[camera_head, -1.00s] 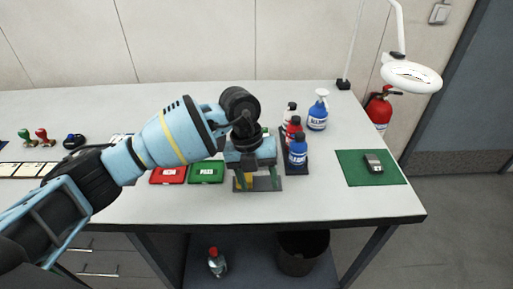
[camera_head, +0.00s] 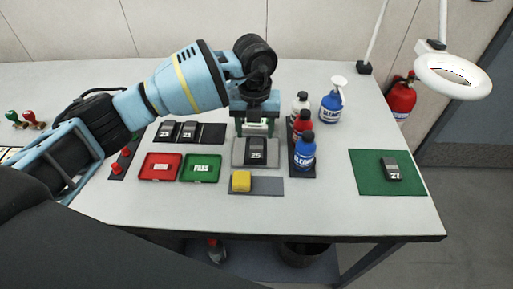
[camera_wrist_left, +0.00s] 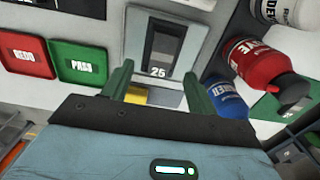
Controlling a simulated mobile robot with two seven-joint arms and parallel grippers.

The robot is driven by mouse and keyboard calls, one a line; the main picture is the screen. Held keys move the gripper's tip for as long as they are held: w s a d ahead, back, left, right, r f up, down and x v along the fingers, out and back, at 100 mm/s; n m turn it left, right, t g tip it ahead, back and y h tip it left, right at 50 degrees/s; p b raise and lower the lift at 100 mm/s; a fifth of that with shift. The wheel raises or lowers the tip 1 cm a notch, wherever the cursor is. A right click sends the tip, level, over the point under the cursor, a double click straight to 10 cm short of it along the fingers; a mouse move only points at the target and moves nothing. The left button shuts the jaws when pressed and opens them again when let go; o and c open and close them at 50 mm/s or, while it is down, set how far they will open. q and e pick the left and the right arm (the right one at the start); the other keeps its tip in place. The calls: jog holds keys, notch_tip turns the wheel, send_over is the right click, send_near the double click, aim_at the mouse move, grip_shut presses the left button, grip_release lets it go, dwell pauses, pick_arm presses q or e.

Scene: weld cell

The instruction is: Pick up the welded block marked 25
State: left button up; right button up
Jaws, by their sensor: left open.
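The welded block marked 25 (camera_head: 256,150) is a dark grey block with a white number label, lying on a grey plate (camera_head: 237,158) in the middle of the table. In the left wrist view the block (camera_wrist_left: 164,48) shows just beyond the fingertips, roughly between them. My left gripper (camera_head: 255,130) is above the table at the block's far side, with its fingers pointing down. In the left wrist view the green fingers (camera_wrist_left: 158,85) are spread apart with nothing between them. My right gripper is not in view.
A yellow block (camera_head: 241,181) sits on a grey mat in front. Red (camera_head: 160,167) and green (camera_head: 200,168) trays lie left. Several bottles (camera_head: 304,152) stand close on the right. Blocks 23 and 21 (camera_head: 188,131) lie back left; block 27 (camera_head: 391,170) lies on a green mat.

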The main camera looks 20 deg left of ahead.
aim_at(256, 147)
pick_arm(q)
jog(key=shift+w+f, duration=0.1)
jog(key=shift+f, duration=0.7)
jog(key=shift+d+f, duration=0.15)
jog(key=shift+f, duration=1.85)
jog(key=shift+r, duration=0.1)
grip_shut()
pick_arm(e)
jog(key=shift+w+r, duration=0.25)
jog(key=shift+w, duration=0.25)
pick_arm(q)
jog(key=shift+r, duration=0.5)
jog(key=r, duration=0.1)
jog(key=s+r, duration=0.1)
jog(key=shift+r, duration=0.35)
jog(key=s, duration=0.5)
jog(key=s+a+r, duration=0.1)
jog(key=s, duration=0.4)
jog(key=s+a+p, duration=0.1)
jog(key=s, duration=0.4)
jog(key=shift+r, duration=0.15)
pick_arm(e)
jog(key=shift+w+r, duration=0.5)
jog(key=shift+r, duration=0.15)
